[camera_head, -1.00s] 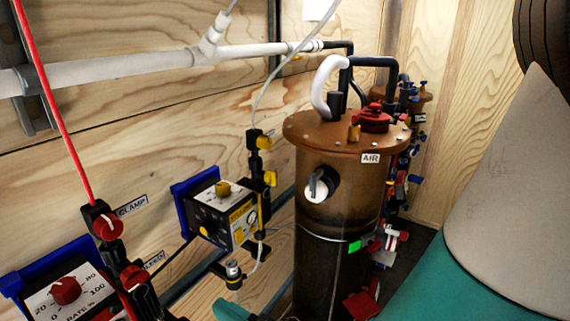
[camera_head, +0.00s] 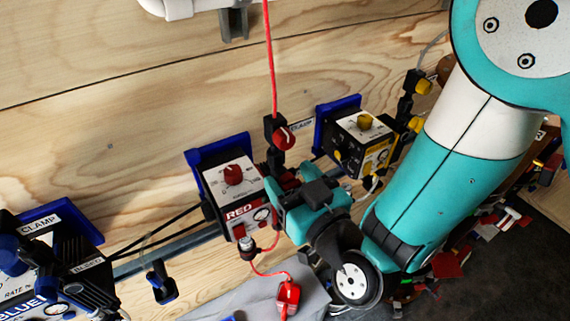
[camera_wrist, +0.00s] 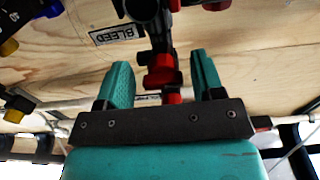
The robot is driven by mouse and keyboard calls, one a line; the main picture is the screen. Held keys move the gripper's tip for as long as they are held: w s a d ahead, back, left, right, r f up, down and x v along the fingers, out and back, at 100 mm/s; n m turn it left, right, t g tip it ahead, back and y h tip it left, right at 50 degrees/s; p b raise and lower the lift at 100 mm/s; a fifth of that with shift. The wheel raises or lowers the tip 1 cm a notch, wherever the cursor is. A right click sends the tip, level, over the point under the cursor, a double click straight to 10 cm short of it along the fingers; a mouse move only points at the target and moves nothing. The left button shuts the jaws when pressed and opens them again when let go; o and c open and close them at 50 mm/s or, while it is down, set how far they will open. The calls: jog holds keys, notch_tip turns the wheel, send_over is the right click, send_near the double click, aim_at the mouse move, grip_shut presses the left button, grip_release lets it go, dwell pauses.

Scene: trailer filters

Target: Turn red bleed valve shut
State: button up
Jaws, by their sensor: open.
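A red bleed valve knob (camera_wrist: 163,76) on a black fitting shows in the wrist view, between my gripper's fingers, with clear gaps on both sides. An upside-down BLEED label (camera_wrist: 117,33) is on the wood nearby. My gripper (camera_wrist: 162,80) is open, one teal finger on each side of the knob, apparently not touching it. In the head view my gripper (camera_head: 284,190) is just below the red clamp valve (camera_head: 283,138) and hides most of the bleed valve. The red unit (camera_head: 232,185) is to its left.
A yellow unit (camera_head: 362,140) with yellow valves is close on the right. A blue unit (camera_head: 52,255) is at the lower left. A red tube (camera_head: 270,60) runs up from the clamp valve. The plywood wall above is mostly clear.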

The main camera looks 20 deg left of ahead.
jog(key=shift+s+a, duration=0.1)
jog(key=shift+a, duration=0.05)
jog(key=shift+c, duration=0.2)
jog(key=shift+f, duration=0.1)
jog(key=c, duration=0.9)
jog(key=shift+m+b, duration=0.6)
jog(key=shift+b, duration=0.05)
jog(key=o, duration=0.9)
jog(key=shift+o, duration=0.2)
